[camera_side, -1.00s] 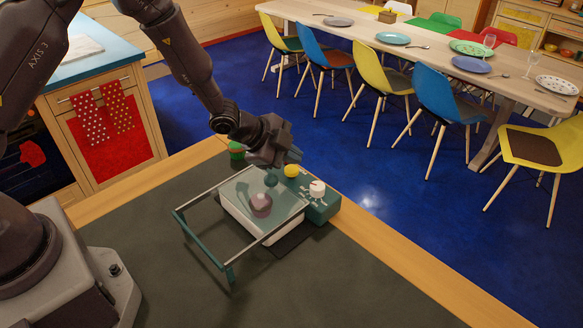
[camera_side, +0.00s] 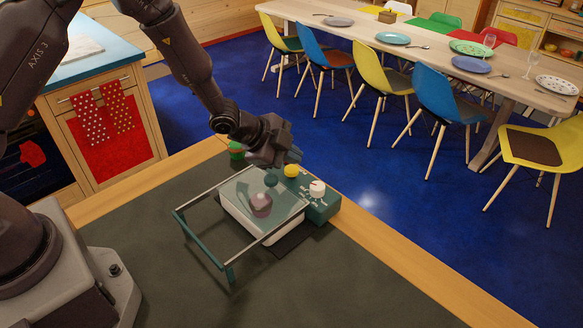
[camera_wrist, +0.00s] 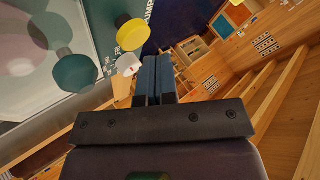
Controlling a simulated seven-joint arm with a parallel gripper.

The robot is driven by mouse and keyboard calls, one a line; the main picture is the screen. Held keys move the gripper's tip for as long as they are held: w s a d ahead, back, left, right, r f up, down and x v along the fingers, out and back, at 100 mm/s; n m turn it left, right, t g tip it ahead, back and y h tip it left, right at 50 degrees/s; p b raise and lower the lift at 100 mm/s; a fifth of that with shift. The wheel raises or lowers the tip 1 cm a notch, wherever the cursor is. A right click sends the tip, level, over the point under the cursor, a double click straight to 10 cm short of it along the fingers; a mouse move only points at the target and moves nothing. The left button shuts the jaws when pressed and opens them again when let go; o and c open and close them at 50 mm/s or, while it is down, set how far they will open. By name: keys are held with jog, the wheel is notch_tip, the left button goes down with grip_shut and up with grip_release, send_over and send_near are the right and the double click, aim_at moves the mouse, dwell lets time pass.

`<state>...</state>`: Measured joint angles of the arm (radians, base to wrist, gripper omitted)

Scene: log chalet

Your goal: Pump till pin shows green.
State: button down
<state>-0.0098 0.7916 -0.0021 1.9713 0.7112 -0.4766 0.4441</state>
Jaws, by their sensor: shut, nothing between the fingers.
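A teal-ended device with a white tray (camera_side: 240,220) lies on the dark mat, under a clear lid (camera_side: 246,190). Its teal end (camera_side: 322,210) carries a yellow button (camera_side: 291,170) and a white knob (camera_side: 317,188). A dark teal knob (camera_side: 270,180) stands on the lid, and a pinkish round thing (camera_side: 260,203) shows through it. My gripper (camera_side: 293,156) is shut and empty, above the device's far side near the yellow button. In the wrist view, the shut fingers (camera_wrist: 155,75) point past the yellow button (camera_wrist: 132,35). I cannot make out a green pin.
A teal and metal U-shaped frame (camera_side: 200,247) reaches out from the device over the mat (camera_side: 330,285). A small green thing (camera_side: 236,150) is partly behind my gripper. The mat's front area is clear. A dining table (camera_side: 440,45) with chairs is farther off.

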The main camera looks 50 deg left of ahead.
aim_at(292, 170)
jog(key=shift+f, duration=0.1)
dwell(0.7)
jog(key=shift+f, duration=0.35)
jog(key=shift+f, duration=1.1)
dwell(1.1)
dwell(0.5)
jog(key=shift+s+r, duration=0.1)
jog(key=shift+r, duration=1)
jog(key=shift+r, duration=2.55)
